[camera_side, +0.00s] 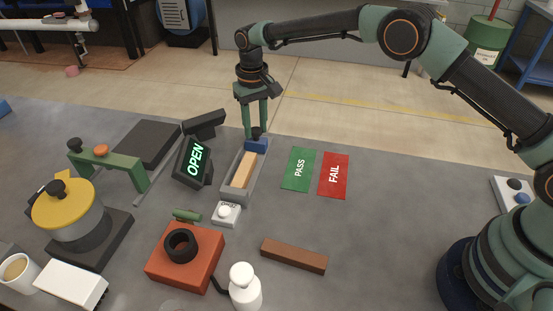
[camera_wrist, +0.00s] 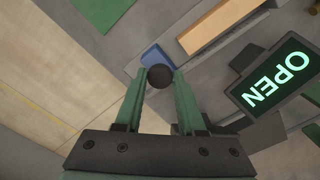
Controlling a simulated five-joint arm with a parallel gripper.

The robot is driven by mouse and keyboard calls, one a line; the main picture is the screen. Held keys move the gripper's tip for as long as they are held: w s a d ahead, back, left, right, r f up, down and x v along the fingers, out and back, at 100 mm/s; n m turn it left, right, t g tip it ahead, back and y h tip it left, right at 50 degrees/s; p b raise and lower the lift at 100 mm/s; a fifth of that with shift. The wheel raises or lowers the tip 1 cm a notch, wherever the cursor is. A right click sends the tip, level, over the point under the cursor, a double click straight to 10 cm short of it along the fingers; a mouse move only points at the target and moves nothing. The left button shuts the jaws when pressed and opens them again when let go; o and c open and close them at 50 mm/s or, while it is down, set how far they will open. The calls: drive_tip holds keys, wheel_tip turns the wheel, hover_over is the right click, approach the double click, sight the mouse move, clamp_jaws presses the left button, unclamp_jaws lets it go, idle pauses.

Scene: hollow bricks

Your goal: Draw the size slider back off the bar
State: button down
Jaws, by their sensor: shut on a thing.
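The size slider is a blue block (camera_side: 256,145) with a black knob on top (camera_wrist: 160,76), at the far end of a grey trough (camera_side: 261,176). The blue block also shows in the wrist view (camera_wrist: 152,54). My gripper (camera_side: 256,128) is above the slider with its two fingers closed on the black knob. The tan bar (camera_side: 244,169) lies lengthwise in the trough, on the near side of the slider. In the wrist view the bar (camera_wrist: 216,26) ends close to the blue block; whether they touch is hard to tell.
A lit OPEN sign (camera_side: 194,158) stands just left of the trough. Green PASS (camera_side: 299,169) and red FAIL (camera_side: 334,176) cards lie flat to its right. A white button box (camera_side: 227,214) sits at its near end. A brown bar (camera_side: 293,256) lies nearer.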

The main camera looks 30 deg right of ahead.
sight(256, 128)
drive_tip(key=shift+w+d+r, duration=0.1)
drive_tip(key=shift+w+d, duration=0.1)
drive_tip(key=shift+w, duration=0.1)
drive_tip(key=c, duration=0.5)
unclamp_jaws()
wheel_tip(256, 128, up, 12)
